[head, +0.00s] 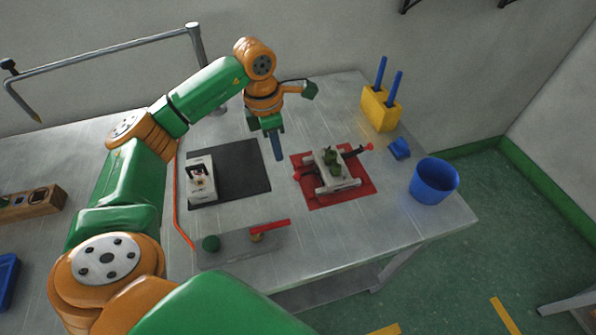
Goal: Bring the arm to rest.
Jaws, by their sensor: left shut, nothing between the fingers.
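My left arm, green and orange, reaches in from the left over the metal workbench (290,252). My left gripper (278,152) is shut and empty, its dark blue fingers pointing down above the bench. It is over the gap between the black mat (245,170) and the red mat (349,191), and touches nothing that I can make out. My right gripper is not in view.
A white device (202,185) stands on the black mat; a clamped mould (334,172) on the red one. A yellow block (379,109) holds blue-handled tools. A blue bucket (434,181) stands at the right edge. A grey plate (228,250) lies in front.

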